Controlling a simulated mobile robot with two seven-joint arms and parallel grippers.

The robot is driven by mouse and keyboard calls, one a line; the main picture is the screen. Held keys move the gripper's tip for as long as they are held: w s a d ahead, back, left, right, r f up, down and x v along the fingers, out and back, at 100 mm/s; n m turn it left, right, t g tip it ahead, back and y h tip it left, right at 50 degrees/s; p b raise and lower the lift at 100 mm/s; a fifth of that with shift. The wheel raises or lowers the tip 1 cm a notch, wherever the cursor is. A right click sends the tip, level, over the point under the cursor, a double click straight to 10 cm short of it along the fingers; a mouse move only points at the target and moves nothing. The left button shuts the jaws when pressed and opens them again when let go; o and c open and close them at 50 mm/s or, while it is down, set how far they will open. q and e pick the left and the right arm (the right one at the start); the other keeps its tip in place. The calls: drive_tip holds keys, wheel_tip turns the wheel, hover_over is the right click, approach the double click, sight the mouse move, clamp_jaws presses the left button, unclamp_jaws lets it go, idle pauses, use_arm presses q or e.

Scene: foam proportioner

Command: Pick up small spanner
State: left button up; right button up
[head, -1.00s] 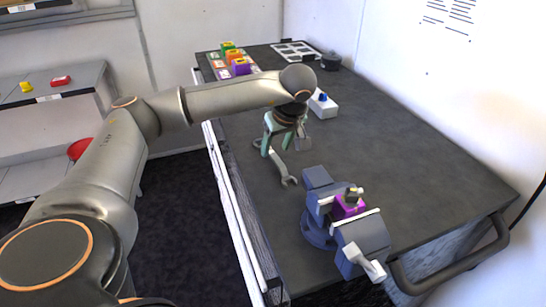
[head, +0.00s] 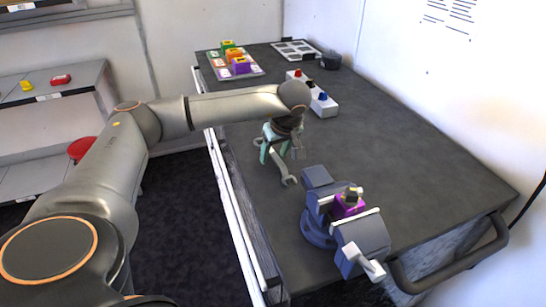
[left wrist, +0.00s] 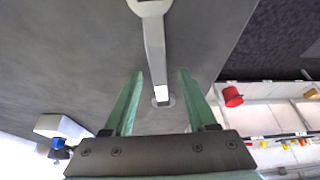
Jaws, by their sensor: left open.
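The small spanner (head: 288,179) is grey and lies on the dark workbench, left of the vise. Its open jaw end shows in the head view, and the gripper covers part of its shaft. My left gripper (head: 278,158) is open just above it, with green fingers pointing down. In the left wrist view the spanner's shaft (left wrist: 155,45) runs between the spread fingers (left wrist: 161,75), and neither finger clearly touches it. My right gripper is not in view.
A grey vise (head: 320,205) holding a purple block (head: 347,207) stands close on the right. A white box with coloured buttons (head: 323,106) is behind the gripper. A tray with coloured blocks (head: 252,73) is at the far end. The bench's right middle is clear.

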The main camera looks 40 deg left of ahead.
use_arm(q)
drive_tip(key=shift+c, duration=0.4)
clamp_jaws()
idle(0.4)
